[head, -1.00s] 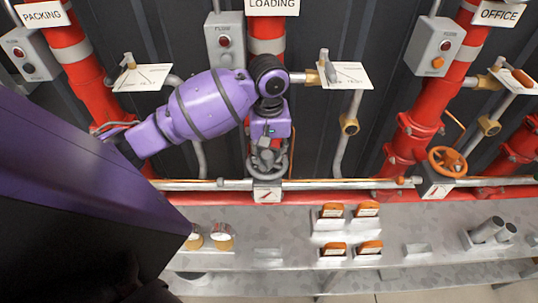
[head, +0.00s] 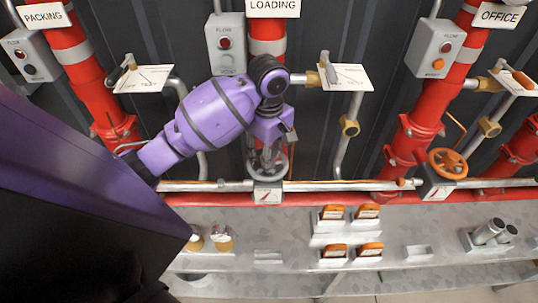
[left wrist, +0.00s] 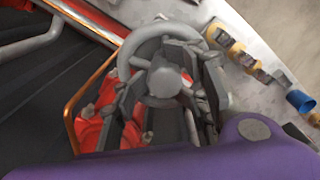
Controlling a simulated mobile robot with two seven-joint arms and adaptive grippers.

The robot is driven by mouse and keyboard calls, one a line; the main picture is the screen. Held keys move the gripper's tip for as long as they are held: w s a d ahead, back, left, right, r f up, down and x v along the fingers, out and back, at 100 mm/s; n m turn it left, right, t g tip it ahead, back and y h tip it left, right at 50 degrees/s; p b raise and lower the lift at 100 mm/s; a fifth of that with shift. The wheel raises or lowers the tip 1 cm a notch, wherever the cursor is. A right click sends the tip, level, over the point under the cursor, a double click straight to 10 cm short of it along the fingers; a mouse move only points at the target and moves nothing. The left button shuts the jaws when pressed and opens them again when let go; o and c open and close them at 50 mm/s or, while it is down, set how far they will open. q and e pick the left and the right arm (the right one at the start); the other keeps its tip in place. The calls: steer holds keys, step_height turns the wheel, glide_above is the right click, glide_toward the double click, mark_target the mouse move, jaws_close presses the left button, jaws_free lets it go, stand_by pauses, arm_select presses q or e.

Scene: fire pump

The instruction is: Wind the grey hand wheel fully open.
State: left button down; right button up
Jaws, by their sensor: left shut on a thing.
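The grey hand wheel (head: 284,165) sits low on the red LOADING pipe in the head view, partly covered by my left gripper (head: 268,158). In the left wrist view the wheel's thick grey rim (left wrist: 133,47) arcs across the upper middle. The dark fingers of my left gripper (left wrist: 168,82) stand on either side of the wheel's round hub and are shut on the wheel. Exact finger contact is partly hidden. My right gripper is not in view.
An orange hand wheel (head: 447,163) is on the OFFICE pipe to the right. The LOADING flow box (head: 226,45) hangs above left. A horizontal pipe (head: 340,185) runs behind a grey shelf (head: 290,226) with orange-topped blocks (head: 333,212).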

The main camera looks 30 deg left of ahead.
arm_select(q)
steer(key=n, duration=0.1)
steer(key=f+n, duration=0.1)
steer(key=n, duration=0.2)
steer(key=shift+s+a+f, duration=0.1)
steer(key=shift+s+f, duration=0.15)
steer(key=shift+s, duration=0.15)
steer(key=n, duration=0.3)
steer(key=shift+n, duration=0.4)
steer(key=c, duration=1.5)
jaws_free()
steer(key=o, duration=0.6)
steer(key=shift+w+a, duration=0.1)
steer(key=shift+w, duration=0.05)
steer(key=shift+r, duration=0.2)
steer(key=shift+w+r, duration=0.1)
steer(key=shift+r, duration=0.1)
steer(key=shift+r, duration=0.25)
steer(key=shift+w+r, duration=0.1)
steer(key=shift+r, duration=3.25)
